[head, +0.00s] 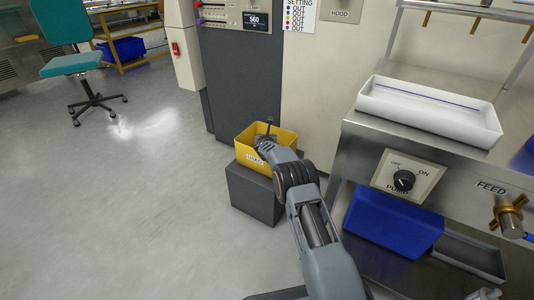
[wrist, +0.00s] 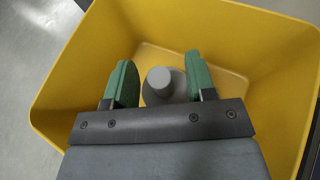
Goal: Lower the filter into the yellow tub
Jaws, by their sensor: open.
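The yellow tub (head: 247,152) sits on a dark grey block, a white label on its front. In the wrist view the tub (wrist: 95,45) fills most of the picture. A grey round piece with a narrower knob on top, which looks like the filter (wrist: 159,82), is inside the tub. My gripper (wrist: 160,68) is over the tub with its green fingers apart, one to each side of the knob. A gap shows between the knob and each finger. In the head view my gripper (head: 267,141) reaches into the tub; the filter cannot be made out there.
The dark grey block (head: 255,195) stands on the floor against the machine cabinet (head: 237,75). A steel bench to the right carries a white tray (head: 430,108), with a knob panel (head: 403,180) below. A blue bin (head: 395,222) sits under it.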

